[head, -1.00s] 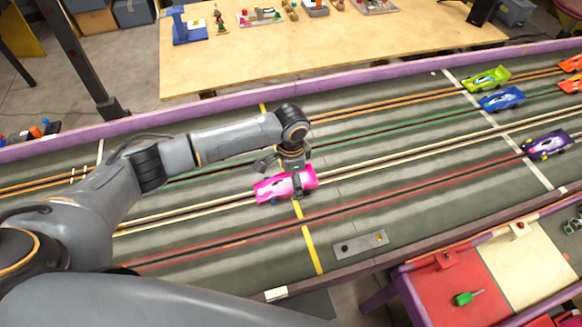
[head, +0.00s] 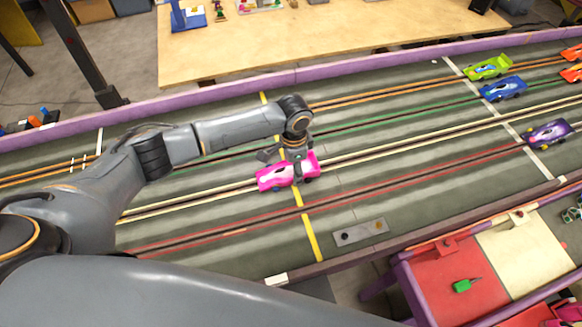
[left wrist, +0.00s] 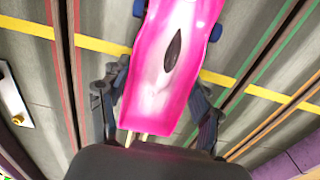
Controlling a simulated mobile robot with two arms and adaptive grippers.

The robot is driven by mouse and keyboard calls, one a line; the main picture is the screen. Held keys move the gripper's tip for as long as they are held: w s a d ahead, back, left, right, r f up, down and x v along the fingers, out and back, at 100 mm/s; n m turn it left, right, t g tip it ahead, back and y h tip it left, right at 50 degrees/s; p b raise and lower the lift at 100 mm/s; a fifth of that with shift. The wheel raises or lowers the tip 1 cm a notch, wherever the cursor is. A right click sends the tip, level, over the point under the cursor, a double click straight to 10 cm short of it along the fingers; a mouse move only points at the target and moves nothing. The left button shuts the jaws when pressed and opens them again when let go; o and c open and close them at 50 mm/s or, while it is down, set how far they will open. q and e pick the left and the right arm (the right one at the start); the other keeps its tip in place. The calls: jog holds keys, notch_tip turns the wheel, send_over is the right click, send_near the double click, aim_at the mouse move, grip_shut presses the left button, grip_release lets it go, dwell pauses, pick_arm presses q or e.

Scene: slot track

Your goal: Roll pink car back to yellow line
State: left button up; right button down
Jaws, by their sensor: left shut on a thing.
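The pink car (head: 276,178) sits on the cream-lined slot of the track, lying across the yellow line (head: 309,232). My left gripper (head: 292,171) reaches down over the car from above. In the left wrist view the pink car (left wrist: 170,75) lies between the two fingers of my left gripper (left wrist: 158,108), which is shut on its sides. The yellow line (left wrist: 103,46) passes under the car there. My right gripper is not in view.
Blue (head: 502,88), green (head: 488,67) and purple (head: 547,133) cars stand near a white line (head: 500,115) at the right. A metal plate (head: 360,233) lies on the track's near side. A purple-edged red and cream table (head: 440,280) is at the lower right.

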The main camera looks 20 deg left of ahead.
aim_at(312, 163)
pick_arm(q)
jog(key=shift+w+d+b, duration=0.3)
jog(key=shift+w+d, duration=0.5)
jog(key=shift+d, duration=0.3)
jog(key=shift+w+d, duration=0.15)
jog(key=shift+d, duration=0.15)
jog(key=shift+w+d+b, duration=0.45)
jog(key=shift+w+d, duration=0.05)
jog(key=shift+d, duration=0.3)
jog(key=shift+w+d+b, duration=0.4)
jog(key=shift+w+d, duration=0.15)
jog(key=shift+d, duration=0.2)
jog(key=shift+w+d, duration=0.1)
jog(key=shift+d, duration=0.1)
